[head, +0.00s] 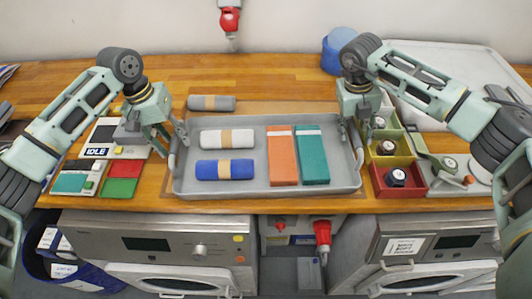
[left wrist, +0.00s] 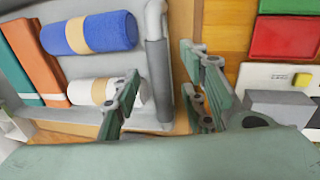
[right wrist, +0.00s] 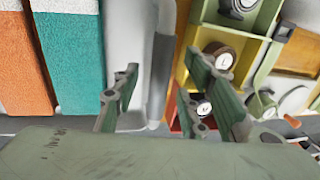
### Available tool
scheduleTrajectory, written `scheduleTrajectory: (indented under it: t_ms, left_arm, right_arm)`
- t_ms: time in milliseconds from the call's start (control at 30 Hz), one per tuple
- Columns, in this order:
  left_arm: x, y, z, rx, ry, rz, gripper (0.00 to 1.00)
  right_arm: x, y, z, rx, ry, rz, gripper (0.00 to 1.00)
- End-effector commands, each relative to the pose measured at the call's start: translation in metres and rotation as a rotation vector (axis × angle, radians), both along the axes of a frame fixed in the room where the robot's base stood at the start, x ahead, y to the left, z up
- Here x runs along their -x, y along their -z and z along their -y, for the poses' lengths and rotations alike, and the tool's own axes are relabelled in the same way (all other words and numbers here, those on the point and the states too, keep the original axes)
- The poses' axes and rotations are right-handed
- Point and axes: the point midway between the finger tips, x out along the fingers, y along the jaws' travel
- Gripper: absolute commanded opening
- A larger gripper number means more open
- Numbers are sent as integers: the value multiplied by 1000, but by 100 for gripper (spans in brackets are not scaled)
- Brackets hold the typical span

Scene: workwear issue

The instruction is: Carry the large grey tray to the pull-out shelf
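The large grey tray (head: 345,172) lies on the wooden worktop. It holds a white roll (head: 215,139), a blue roll (head: 212,170), an orange pack (head: 283,160) and a teal pack (head: 312,158). My left gripper (head: 168,140) is at the tray's left end; in the left wrist view its open fingers stand on either side of the left handle (left wrist: 157,75). My right gripper (head: 358,135) is at the right end; in the right wrist view its open fingers stand on either side of the right handle (right wrist: 160,75). Contact cannot be told. I cannot identify the pull-out shelf.
A grey roll (head: 212,103) lies behind the tray. Coloured bins (head: 398,180) stand close on its right. A panel marked IDLE (head: 100,150) and red and green blocks (head: 122,178) are close on its left. Machines (head: 160,250) stand under the worktop. A blue object (head: 335,52) is behind.

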Motion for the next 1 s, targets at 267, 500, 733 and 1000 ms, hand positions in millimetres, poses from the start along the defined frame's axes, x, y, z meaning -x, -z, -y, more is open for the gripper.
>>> scheduleTrajectory:
  t_ms: [267,500,733,1000]
  left_arm:
    - [0,18,4,0,1,2,39]
    - [0,18,4,0,1,1,39]
    - [0,18,3,0,0,1,19]
    - [0,18,3,0,0,1,0]
  right_arm:
    - [0,18,4,0,1,0,39]
    - [0,18,4,0,0,0,39]
    - [0,18,3,0,0,0,19]
    - [0,18,3,0,0,0,0]
